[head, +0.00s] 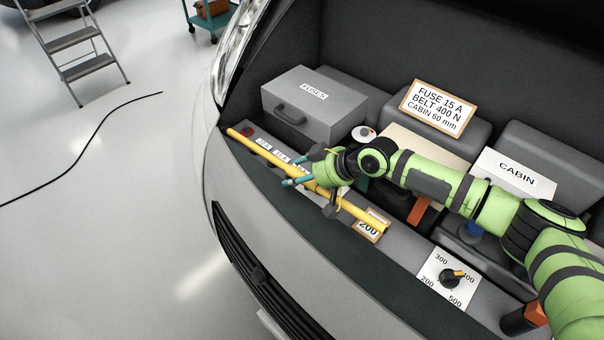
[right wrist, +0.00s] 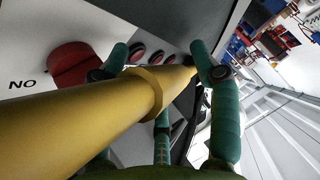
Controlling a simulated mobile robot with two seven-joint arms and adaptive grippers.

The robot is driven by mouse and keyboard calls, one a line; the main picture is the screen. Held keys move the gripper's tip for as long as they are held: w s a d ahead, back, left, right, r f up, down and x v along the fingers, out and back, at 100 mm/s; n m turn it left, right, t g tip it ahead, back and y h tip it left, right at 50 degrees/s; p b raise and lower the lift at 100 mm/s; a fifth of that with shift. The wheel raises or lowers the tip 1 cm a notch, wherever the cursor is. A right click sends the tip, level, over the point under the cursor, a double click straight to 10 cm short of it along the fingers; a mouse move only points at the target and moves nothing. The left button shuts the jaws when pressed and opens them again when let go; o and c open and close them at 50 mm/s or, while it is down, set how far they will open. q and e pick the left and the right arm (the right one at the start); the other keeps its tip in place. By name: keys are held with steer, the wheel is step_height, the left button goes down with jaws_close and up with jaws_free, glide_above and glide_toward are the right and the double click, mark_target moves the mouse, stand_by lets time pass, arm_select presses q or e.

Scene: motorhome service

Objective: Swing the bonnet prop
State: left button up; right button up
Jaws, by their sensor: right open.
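The bonnet prop (head: 262,152) is a long yellow rod lying along the front ledge of the engine bay in the head view. My right gripper (head: 304,168) is at the rod's middle, its teal fingers spread about it. In the right wrist view the yellow rod (right wrist: 75,122), with a raised collar, runs between the open fingers of the right gripper (right wrist: 165,75). I cannot tell whether any finger touches it. My left gripper is out of view.
A grey fuses box (head: 313,105), a sign card (head: 438,107) and a cabin box (head: 513,175) stand behind the ledge. A dial (head: 453,279) with numbers is at the right front. My right arm crosses the bay. The floor at left is mostly clear.

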steer(key=shift+c, duration=0.4)
jaws_close()
arm_select(q)
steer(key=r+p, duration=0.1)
steer(key=p, duration=0.1)
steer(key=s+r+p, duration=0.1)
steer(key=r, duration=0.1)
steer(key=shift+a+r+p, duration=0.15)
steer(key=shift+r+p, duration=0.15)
steer(key=shift+p, duration=0.05)
arm_select(e)
steer(key=w+a+r+g+h, duration=0.1)
steer(key=w+r+g+h, duration=0.2)
steer(key=r, duration=1.1)
steer(key=w+g, duration=0.1)
steer(key=w, duration=0.2)
steer(key=shift+n+h, duration=0.3)
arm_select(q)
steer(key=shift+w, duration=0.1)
arm_select(e)
steer(key=shift+s, duration=0.1)
steer(key=shift+o, duration=0.4)
jaws_free()
steer(key=shift+f+g, duration=0.15)
steer(key=shift+g, duration=0.15)
